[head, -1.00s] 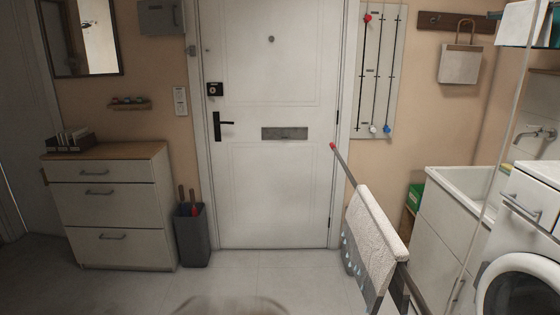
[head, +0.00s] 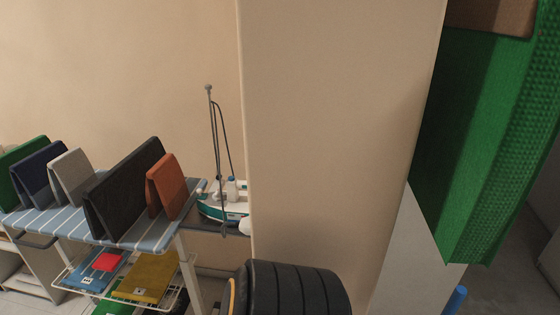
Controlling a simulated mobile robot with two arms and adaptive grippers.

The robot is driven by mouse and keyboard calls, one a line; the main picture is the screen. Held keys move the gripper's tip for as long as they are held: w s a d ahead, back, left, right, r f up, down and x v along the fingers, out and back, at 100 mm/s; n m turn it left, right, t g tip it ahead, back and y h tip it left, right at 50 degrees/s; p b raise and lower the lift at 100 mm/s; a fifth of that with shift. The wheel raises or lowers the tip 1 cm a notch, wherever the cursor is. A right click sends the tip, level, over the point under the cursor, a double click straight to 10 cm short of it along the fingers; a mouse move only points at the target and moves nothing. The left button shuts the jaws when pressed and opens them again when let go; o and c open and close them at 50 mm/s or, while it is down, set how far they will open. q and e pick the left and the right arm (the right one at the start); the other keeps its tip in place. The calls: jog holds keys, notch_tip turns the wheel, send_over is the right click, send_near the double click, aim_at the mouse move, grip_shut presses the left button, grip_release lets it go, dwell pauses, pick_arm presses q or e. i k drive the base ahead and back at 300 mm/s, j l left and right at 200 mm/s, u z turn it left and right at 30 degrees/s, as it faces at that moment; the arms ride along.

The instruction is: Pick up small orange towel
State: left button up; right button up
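A small orange towel (head: 167,186) stands folded like a tent at the right end of a blue-and-white striped ironing board (head: 135,236). A larger black towel (head: 125,190) stands just left of it. Neither of my grippers shows in the head view.
White, navy and green folded towels stand further left on the board. An iron (head: 222,202) sits right of the orange towel. A rack (head: 75,277) below holds folded cloths. A wall corner (head: 340,120), a black ribbed object (head: 295,288) and a large green textured thing (head: 475,140) fill the right.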

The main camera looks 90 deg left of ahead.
aim_at(166, 186)
jog(key=u, duration=3.55)
jog(key=z, duration=1.1)
jog(key=l+z, duration=0.15)
jog(key=z, duration=1)
jog(key=l+z, duration=0.1)
jog(key=z, duration=0.45)
jog(key=l+z, duration=0.1)
jog(key=z, duration=1.55)
jog(key=u, duration=4.35)
